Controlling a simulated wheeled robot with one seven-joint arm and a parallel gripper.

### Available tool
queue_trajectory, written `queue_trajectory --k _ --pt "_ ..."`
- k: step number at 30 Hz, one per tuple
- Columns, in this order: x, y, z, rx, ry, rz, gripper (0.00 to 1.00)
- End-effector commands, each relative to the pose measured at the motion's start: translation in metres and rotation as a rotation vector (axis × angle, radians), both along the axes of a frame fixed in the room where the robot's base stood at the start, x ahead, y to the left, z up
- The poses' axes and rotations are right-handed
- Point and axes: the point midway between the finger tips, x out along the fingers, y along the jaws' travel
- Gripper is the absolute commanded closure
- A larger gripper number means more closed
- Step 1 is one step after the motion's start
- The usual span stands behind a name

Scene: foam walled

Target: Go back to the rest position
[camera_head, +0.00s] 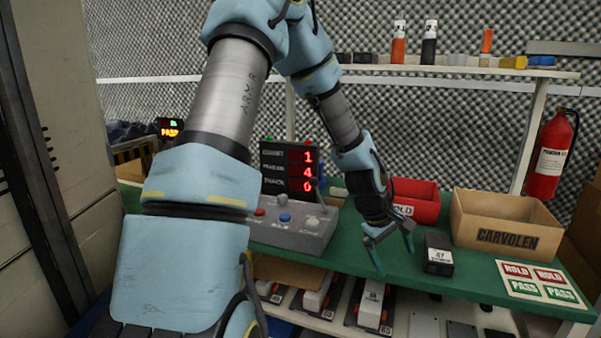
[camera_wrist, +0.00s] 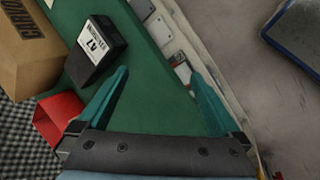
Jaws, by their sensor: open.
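My gripper (camera_head: 389,250) hangs over the front part of the green bench, with its two teal fingers apart and nothing between them. In the wrist view my gripper (camera_wrist: 160,88) also shows open, with green bench top and the bench's front edge beyond the fingers. A black box with a white label reading 47 (camera_head: 438,254) stands on the bench just right of the fingers, apart from them. It also shows in the wrist view (camera_wrist: 97,52), beyond the left finger.
A red bin (camera_head: 415,203) and a cardboard box marked CARVOLEN (camera_head: 500,240) stand behind the black box. A grey control panel (camera_head: 290,228) with a red-digit display (camera_head: 289,168) is left of my gripper. HOLD/PASS stickers (camera_head: 541,283) lie at right. Several boxes sit on a lower shelf.

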Motion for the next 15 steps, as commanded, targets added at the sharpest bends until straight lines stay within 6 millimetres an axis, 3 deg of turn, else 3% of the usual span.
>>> queue_trajectory --k 1,6,9,15 --pt "0.003 0.037 0.008 0.073 -0.050 -0.051 0.00" --pt "-0.007 0.148 0.034 0.276 -0.137 -0.225 0.00" --pt "-0.020 0.196 0.049 0.351 -0.152 -0.300 0.00" --pt "-0.052 0.260 0.071 0.429 -0.157 -0.407 0.00"
